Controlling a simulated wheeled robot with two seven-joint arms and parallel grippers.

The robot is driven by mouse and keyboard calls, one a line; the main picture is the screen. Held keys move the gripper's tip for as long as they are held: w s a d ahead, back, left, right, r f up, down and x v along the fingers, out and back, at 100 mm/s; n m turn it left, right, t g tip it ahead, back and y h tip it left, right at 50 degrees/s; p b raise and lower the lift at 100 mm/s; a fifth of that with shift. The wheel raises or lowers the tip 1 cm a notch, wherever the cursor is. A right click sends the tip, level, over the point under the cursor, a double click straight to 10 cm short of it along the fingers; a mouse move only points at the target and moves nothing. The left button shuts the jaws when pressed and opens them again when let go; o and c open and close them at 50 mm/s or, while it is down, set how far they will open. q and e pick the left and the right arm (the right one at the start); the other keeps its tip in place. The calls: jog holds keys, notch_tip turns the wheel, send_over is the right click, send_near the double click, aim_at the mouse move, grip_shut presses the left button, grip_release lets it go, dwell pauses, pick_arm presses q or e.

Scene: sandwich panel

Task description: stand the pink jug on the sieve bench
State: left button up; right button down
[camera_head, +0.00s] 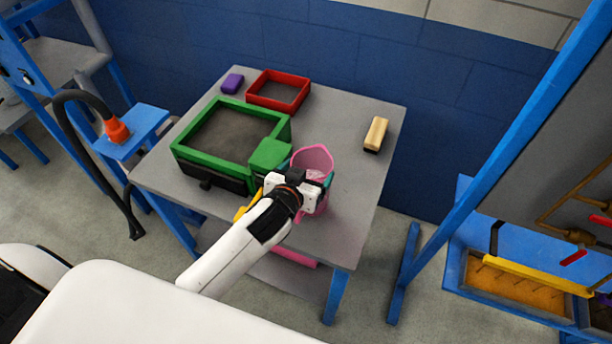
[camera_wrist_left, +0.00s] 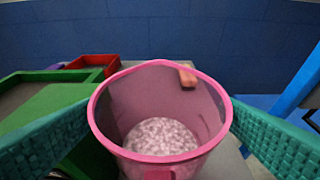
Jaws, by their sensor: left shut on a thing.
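The pink jug (camera_head: 313,156) is at the front right part of the grey-topped sieve bench (camera_head: 352,215), beside the green-framed sieve (camera_head: 230,105). My left gripper (camera_head: 309,178) is shut on it, with a teal finger on either side. In the left wrist view the jug (camera_wrist_left: 160,86) looks upright, its mouth open, with pale speckled material inside. Its base is hidden by my wrist, so I cannot tell whether it touches the bench top. My right gripper is not in view.
A yellow thing (camera_head: 241,213) shows partly beside my arm. The bench top right of the jug is clear. A blue post (camera_head: 490,150) stands at right.

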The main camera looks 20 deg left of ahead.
pick_arm(q)
notch_tip(320, 180, down, 2)
jog(key=shift+f, duration=0.25)
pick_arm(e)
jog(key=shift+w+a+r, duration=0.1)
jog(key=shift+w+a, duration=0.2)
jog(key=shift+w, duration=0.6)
pick_arm(q)
jog(key=o, duration=1.2)
jog(key=shift+f, duration=0.15)
jog(key=shift+o, duration=0.2)
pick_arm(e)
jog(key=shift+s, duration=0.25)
